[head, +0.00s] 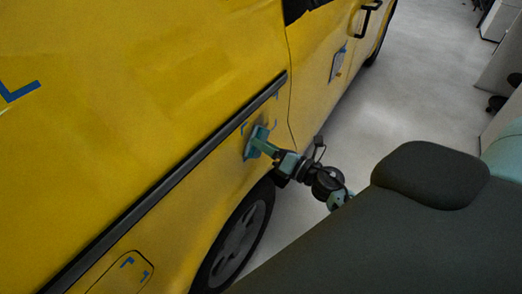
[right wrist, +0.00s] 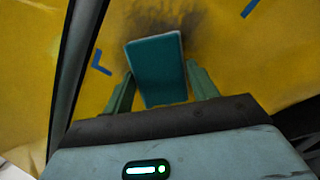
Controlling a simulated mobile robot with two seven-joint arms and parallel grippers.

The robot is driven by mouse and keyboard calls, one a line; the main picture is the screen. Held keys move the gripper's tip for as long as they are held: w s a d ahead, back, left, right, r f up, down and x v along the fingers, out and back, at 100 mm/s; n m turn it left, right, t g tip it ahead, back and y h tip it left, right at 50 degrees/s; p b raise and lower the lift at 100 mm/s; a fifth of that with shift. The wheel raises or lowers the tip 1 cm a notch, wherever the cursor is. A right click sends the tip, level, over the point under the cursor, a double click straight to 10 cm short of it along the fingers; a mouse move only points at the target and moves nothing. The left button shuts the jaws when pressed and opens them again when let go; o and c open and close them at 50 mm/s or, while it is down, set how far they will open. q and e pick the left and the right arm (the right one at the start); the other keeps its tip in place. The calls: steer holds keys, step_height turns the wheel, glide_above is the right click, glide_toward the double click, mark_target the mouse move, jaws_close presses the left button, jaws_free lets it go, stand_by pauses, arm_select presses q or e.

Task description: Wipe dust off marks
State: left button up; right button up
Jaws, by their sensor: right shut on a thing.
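The pad's broad face shows between the two fingers in the right wrist view. A dark dust smudge (right wrist: 190,22) spreads on the yellow panel around the pad's far end. A blue corner mark (right wrist: 101,63) lies left of the pad, and another blue mark (right wrist: 250,8) is at upper right. I cannot tell whether the pad touches the panel. My left gripper is not in view.
A dark trim strip (head: 150,197) runs along the van just beside the pad. A wheel (head: 238,240) is below. More blue marks (head: 20,91) are at far left and on the fuel flap (head: 110,280). Grey floor (head: 425,75) is open at right.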

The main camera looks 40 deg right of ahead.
steer(key=shift+d, duration=0.15)
